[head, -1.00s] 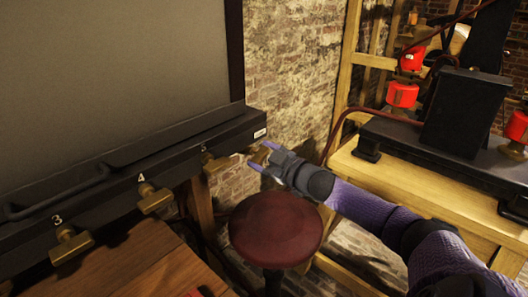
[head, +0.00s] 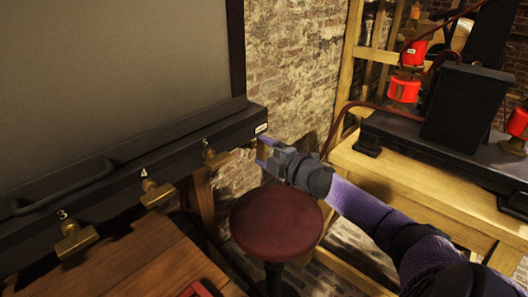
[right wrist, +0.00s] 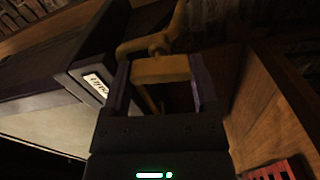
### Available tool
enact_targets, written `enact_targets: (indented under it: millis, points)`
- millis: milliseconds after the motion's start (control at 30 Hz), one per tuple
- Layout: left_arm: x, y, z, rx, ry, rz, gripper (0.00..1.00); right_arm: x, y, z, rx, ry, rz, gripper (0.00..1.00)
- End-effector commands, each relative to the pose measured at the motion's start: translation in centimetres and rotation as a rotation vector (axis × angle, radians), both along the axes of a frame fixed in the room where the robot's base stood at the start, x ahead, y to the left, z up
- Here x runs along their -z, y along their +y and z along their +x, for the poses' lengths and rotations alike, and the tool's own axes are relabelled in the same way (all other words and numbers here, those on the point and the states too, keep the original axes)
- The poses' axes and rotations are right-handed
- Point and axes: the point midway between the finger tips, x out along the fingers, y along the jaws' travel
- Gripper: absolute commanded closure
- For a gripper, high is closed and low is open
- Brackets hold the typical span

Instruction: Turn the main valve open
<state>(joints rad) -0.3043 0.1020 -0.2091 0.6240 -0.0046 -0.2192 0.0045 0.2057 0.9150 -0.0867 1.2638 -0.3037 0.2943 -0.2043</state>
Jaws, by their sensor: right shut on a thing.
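The main valve's brass handle (right wrist: 160,69) is at the end of a black pipe-like bar, beside a white label (right wrist: 97,86) too blurred to read surely. In the right wrist view the handle lies crosswise between the two purple fingers of my right gripper (right wrist: 160,88), which is shut on it. In the head view my right gripper (head: 262,153) reaches in from the right to the bar's right end, and its fingers mostly hide the handle. My left gripper is not in view.
Other brass valves numbered 3 (head: 76,239), 4 (head: 156,192) and likely 5 (head: 214,158) line the black bar (head: 120,180). A dark red stool (head: 276,222) stands below my right gripper. A wooden bench (head: 410,195) with black equipment and red jars is at the right.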

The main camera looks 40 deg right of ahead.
Motion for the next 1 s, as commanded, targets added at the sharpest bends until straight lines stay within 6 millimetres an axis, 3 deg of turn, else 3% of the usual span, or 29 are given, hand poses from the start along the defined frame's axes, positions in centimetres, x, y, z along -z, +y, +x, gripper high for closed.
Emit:
enact_targets:
  millis: [400,933,967,1000]
  points:
    - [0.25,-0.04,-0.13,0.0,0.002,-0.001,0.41,0.19,0.06,-0.03,-0.001,-0.011,-0.152,0.82]
    - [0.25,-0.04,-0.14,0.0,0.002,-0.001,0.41,0.21,0.06,-0.03,-0.001,-0.012,-0.171,0.82]
    - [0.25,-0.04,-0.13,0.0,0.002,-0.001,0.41,0.21,0.06,-0.03,-0.001,-0.012,-0.171,0.17]
    - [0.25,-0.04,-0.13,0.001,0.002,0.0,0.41,0.19,0.05,-0.02,-0.001,-0.012,-0.171,0.09]
